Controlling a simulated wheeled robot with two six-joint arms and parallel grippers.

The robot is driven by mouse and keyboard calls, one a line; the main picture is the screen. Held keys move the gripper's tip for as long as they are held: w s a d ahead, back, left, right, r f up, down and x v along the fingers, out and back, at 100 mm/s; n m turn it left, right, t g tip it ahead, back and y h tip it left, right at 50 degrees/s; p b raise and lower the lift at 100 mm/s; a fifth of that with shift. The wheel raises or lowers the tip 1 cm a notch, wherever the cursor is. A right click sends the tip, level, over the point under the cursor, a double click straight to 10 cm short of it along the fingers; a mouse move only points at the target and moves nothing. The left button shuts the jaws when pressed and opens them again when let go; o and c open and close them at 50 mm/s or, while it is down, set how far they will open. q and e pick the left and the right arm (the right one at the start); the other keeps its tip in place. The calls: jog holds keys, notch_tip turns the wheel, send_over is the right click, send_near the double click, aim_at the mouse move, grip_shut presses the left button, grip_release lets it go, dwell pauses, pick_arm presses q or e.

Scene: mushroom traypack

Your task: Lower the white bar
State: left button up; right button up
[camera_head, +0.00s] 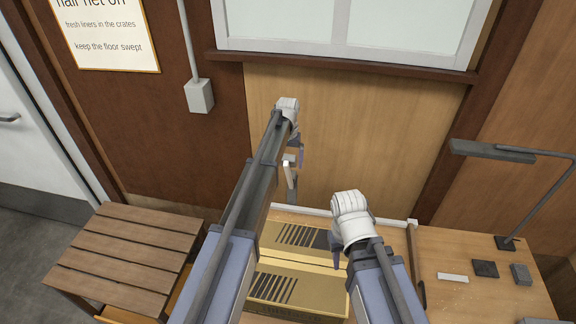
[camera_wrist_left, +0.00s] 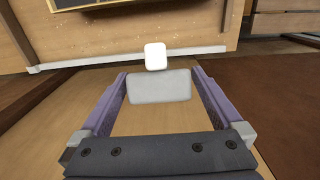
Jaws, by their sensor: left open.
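A long thin white bar (camera_head: 330,217) runs along the back edge of the wooden table. In the left wrist view a white bar (camera_wrist_left: 105,60) crosses beyond my fingertips. My left gripper (camera_head: 295,163) is open, raised before the wooden wall panel; its fingers (camera_wrist_left: 160,76) are spread wide. A pale grey plate (camera_wrist_left: 158,88) and a small white rounded block (camera_wrist_left: 155,56) show between and just past the fingers; I cannot tell whether they touch them.
Two yellowish boxes with dark slots (camera_head: 300,287) lie on the table under my arms. A slatted wooden crate (camera_head: 125,258) stands at left. A desk lamp (camera_head: 495,151) and small blocks (camera_head: 485,268) are at right. A windowsill (camera_head: 345,61) juts out above.

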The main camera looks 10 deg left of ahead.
pick_arm(q)
grip_shut()
dwell(0.8)
